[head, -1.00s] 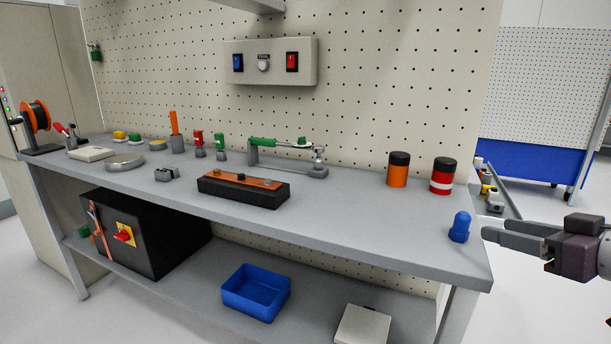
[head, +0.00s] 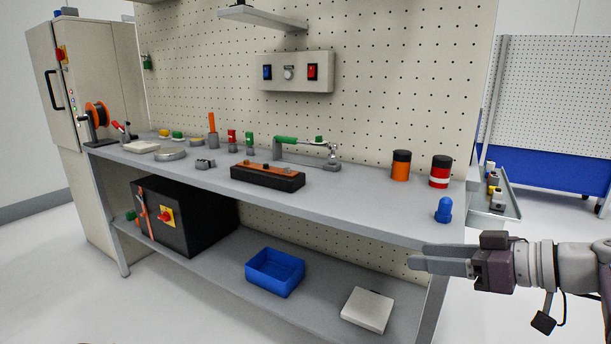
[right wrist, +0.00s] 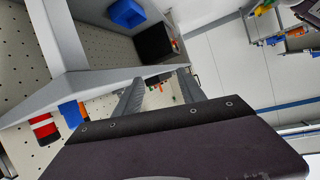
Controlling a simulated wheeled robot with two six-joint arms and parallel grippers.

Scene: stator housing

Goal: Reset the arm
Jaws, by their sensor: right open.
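My right gripper (head: 442,258) is open and empty, in front of the bench's right front edge, below and apart from a blue part (head: 444,210) with a domed top. That blue part stands upright on the bench top near its right end. In the right wrist view my two fingers (right wrist: 160,92) point away from the camera, apart, with nothing held between them. The workbench (head: 350,207) runs across the head view. My left gripper is not in view.
An orange can (head: 401,165) and a red can (head: 440,172) stand at the back right of the bench. A black block with an orange top (head: 267,178) lies mid-bench. The lower shelf holds a blue bin (head: 275,272) and a black box (head: 185,216). The floor in front is clear.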

